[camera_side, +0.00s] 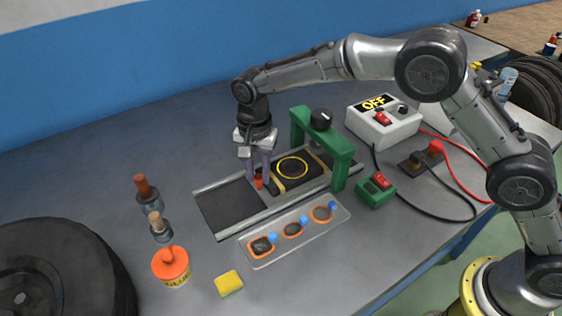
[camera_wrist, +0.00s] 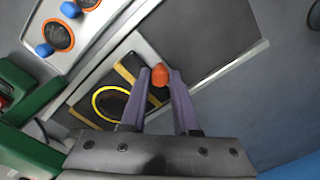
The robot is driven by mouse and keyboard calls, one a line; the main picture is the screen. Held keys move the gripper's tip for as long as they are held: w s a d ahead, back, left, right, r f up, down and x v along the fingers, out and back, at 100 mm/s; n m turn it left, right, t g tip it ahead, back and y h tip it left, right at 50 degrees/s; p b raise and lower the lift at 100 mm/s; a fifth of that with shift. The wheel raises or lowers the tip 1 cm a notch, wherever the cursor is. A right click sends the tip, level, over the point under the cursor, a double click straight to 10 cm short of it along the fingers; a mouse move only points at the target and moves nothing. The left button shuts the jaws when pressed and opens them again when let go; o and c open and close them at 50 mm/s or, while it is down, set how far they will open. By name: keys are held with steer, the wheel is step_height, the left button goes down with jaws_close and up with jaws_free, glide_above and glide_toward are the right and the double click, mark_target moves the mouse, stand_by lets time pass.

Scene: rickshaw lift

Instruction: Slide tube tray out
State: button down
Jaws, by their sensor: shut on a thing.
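The tube tray (camera_side: 281,178) is a dark sliding plate with tan strips and a yellow ring (camera_side: 293,167) on it. It sits on a grey rail base (camera_side: 226,207), partly under a green press frame (camera_side: 336,155). An orange-red knob (camera_side: 258,182) stands at the tray's left end. My gripper (camera_side: 262,186) points down and is shut on this knob. In the wrist view, the purple fingers of my gripper (camera_wrist: 160,82) have the orange knob (camera_wrist: 160,75) between their tips. The tray with its yellow ring (camera_wrist: 110,103) shows left of the fingers there.
A clear tray (camera_side: 296,232) with several orange-rimmed patches lies in front of the rails. A green switch (camera_side: 376,190) and white OFF box (camera_side: 384,124) with cables stand right. Glue (camera_side: 171,266), a yellow sponge (camera_side: 228,284) and a tyre (camera_side: 60,265) are front left. The rails' left part is clear.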

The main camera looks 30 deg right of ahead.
steer(key=a, duration=1.2)
steer(key=shift+a+r, duration=0.1)
steer(key=shift+a, duration=0.15)
steer(key=c, duration=0.8)
jaws_free()
steer(key=shift+a, duration=0.1)
steer(key=shift+c, duration=0.2)
steer(key=shift+o, duration=0.9)
step_height(320, 180, up, 8)
steer(key=shift+f, duration=0.25)
steer(key=shift+d, duration=0.2)
